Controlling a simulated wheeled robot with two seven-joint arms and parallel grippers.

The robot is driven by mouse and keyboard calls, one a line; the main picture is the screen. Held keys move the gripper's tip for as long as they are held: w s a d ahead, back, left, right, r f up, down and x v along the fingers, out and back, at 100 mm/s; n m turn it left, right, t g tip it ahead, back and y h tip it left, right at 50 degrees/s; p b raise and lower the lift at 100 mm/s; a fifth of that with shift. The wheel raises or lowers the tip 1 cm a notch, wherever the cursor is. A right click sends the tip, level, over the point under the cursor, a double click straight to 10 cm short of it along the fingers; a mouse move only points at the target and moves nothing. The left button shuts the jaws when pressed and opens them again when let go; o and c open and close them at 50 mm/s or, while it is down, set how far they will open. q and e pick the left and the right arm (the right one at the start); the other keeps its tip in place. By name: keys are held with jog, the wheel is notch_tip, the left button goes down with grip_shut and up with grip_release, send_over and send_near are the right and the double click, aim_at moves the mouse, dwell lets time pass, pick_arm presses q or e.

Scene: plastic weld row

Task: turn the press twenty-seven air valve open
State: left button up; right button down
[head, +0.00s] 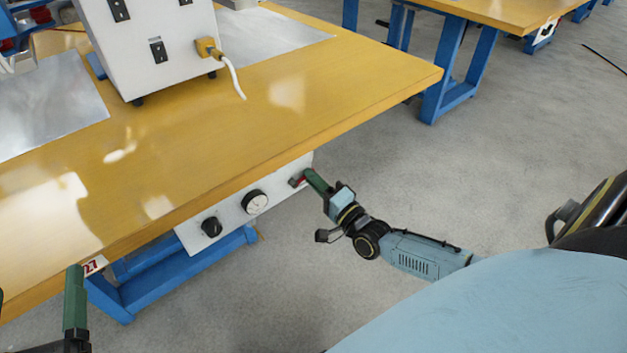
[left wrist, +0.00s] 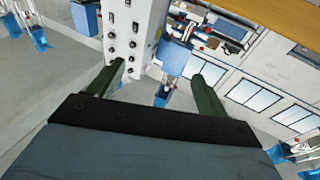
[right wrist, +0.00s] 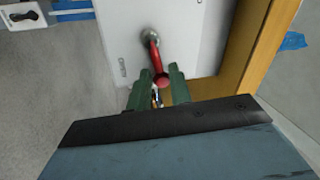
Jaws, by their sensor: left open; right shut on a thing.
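The air valve's red lever (right wrist: 155,55) comes off a round metal fitting on a white panel in the right wrist view. Its rounded end lies between the green fingertips of my right gripper (right wrist: 159,84), which is shut on it. In the head view the red lever (head: 297,181) shows at the right end of the white panel (head: 232,207) under the table's edge, partly hidden by my right gripper (head: 308,177). My left gripper (left wrist: 156,86) is open and empty.
A round gauge (head: 255,202) and a black knob (head: 211,227) sit on the panel, left of the lever. The yellow tabletop (head: 190,130) overhangs it, carrying a white machine box (head: 150,50) with a yellow plug.

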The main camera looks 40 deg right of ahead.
pick_arm(q)
jog(key=shift+s+d+r+t+h+b, duration=0.15)
jog(key=shift+s+r+t+b, duration=0.1)
jog(key=shift+r+t, duration=0.4)
jog(key=shift+s+r+t+h+b, duration=0.1)
jog(key=shift+s+r+t+h, duration=0.1)
jog(key=shift+r+t, duration=0.45)
pick_arm(e)
jog(key=shift+f+m+h, duration=0.25)
jog(key=shift+f+m, duration=0.05)
jog(key=shift+m, duration=0.55)
jog(key=shift+f+m+h, duration=0.25)
jog(key=shift+m, duration=0.6)
pick_arm(q)
jog(key=shift+r, duration=0.25)
pick_arm(e)
jog(key=c, duration=1.5)
grip_release()
